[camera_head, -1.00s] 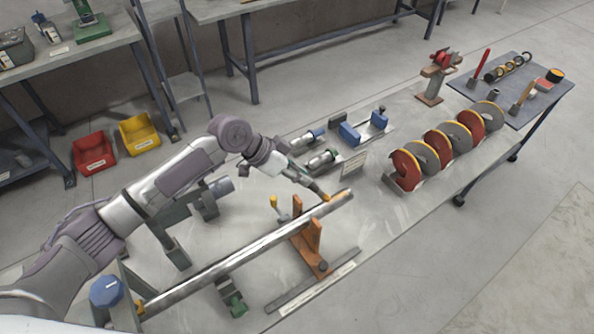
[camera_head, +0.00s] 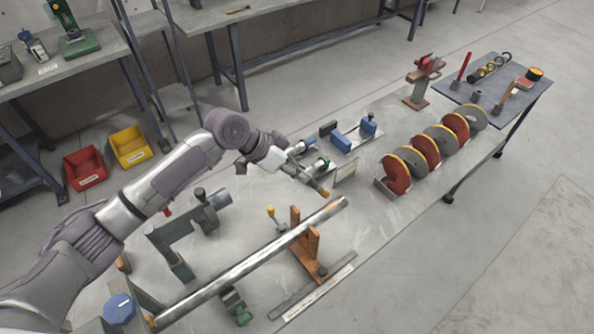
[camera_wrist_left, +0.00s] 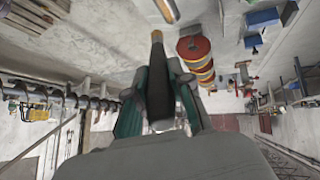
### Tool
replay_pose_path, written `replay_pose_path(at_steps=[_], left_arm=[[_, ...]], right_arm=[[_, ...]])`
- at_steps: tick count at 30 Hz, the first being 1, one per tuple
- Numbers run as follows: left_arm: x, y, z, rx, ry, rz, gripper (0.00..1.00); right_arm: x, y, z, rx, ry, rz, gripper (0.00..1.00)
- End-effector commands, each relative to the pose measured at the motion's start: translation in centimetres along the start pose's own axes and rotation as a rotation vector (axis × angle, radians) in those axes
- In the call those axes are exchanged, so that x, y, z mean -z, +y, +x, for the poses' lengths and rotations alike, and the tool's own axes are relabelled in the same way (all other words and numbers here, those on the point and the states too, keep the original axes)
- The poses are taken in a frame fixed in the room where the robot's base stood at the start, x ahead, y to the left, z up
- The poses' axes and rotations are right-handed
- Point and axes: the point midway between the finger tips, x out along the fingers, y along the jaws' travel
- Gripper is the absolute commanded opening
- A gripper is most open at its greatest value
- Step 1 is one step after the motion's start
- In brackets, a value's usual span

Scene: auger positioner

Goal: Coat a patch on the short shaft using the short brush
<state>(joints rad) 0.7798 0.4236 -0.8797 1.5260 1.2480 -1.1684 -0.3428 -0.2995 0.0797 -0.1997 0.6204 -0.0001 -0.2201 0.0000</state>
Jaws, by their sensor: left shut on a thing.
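My left gripper (camera_head: 301,173) is shut on a brush (camera_head: 320,188) with a tan tip. The brush is held above the bench, left of and behind the shaft's far end, and looks apart from the shaft. In the left wrist view the brush (camera_wrist_left: 157,62) sticks out between the green fingers of the gripper (camera_wrist_left: 160,92). A bare metal shaft (camera_head: 250,262) lies slanted across an orange V-shaped support (camera_head: 304,245). No clear coated patch can be made out on it. My right gripper is not in view.
A grey clamp-like fixture (camera_head: 177,248) stands left of the shaft. A row of red and grey discs (camera_head: 425,153) stands on the right. Beyond them is a side table (camera_head: 455,92) with tools. A blue-jawed fixture (camera_head: 355,133) sits at the back.

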Motion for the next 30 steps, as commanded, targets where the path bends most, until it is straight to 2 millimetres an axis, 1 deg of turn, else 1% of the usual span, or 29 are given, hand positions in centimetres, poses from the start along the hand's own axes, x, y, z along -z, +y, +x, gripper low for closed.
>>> replay_pose_path(at_steps=[16,22,30], left_arm=[[-0.03,-0.03,0.02,0.000,0.000,0.000,0.00],[-0.51,-0.16,0.57,0.001,0.001,0.000,0.00],[-0.50,-0.34,0.40,0.004,0.003,-0.003,0.00]], right_arm=[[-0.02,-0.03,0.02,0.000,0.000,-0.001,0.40],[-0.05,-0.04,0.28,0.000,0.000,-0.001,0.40],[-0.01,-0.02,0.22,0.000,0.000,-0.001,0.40]])
